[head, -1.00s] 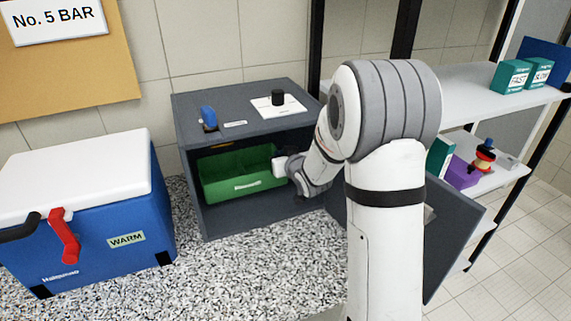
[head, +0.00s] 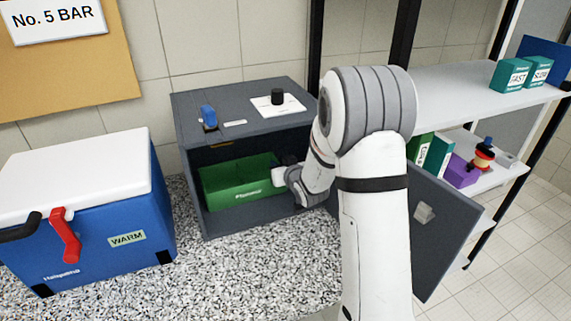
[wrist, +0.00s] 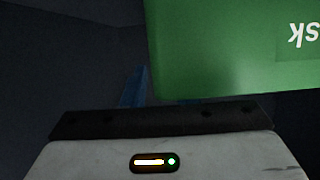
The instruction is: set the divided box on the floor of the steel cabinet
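The green divided box (head: 236,191) is inside the open steel cabinet (head: 192,118), upright and close to level. I cannot tell whether its underside touches the cabinet floor (head: 225,222). My gripper (head: 278,176) is at the box's right end, inside the cabinet opening. The fingertips are hidden in the head view, but the box has moved together with the gripper, so it appears held. In the wrist view the green wall of the box (wrist: 225,55) with part of its label fills the upper right, beside a dark blue strip. The box's dividers cannot be made out.
The cabinet door (head: 450,240) stands open at the right, partly behind my arm. A blue cooler (head: 95,210) with a white lid stands left of the cabinet. A speckled counter (head: 240,275) is clear in front. Shelves (head: 470,82) with small boxes are at the right.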

